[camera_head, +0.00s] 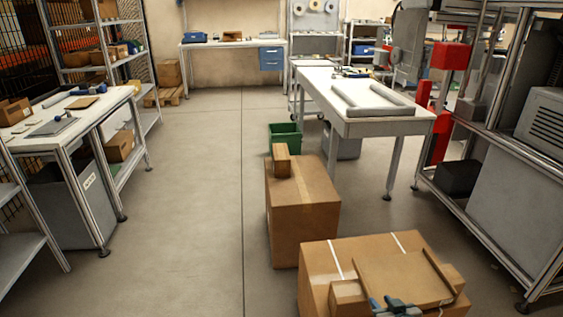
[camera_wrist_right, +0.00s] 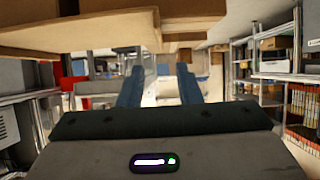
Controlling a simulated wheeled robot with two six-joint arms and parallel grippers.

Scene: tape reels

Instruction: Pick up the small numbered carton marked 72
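No number 72 can be read on any carton. A small carton (camera_head: 281,160) stands on a large brown carton (camera_head: 303,208). Nearer, a large carton with white strips (camera_head: 318,265) carries a flat carton (camera_head: 403,277), a small carton at its front left (camera_head: 349,298) and another at its right (camera_head: 453,278). My right gripper (camera_head: 392,304) is at the bottom edge, in front of the flat carton. In the right wrist view my right gripper (camera_wrist_right: 158,82) has its blue fingers apart with nothing between them. Brown carton surfaces (camera_wrist_right: 85,35) fill the top there. My left gripper is out of view.
A white table (camera_head: 370,127) with grey rolls stands behind the cartons. A green bin (camera_head: 284,136) is beside it. A workbench (camera_head: 70,135) and shelves stand at the left, a metal rack with a machine at the right. The floor (camera_head: 190,220) left of the cartons is clear.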

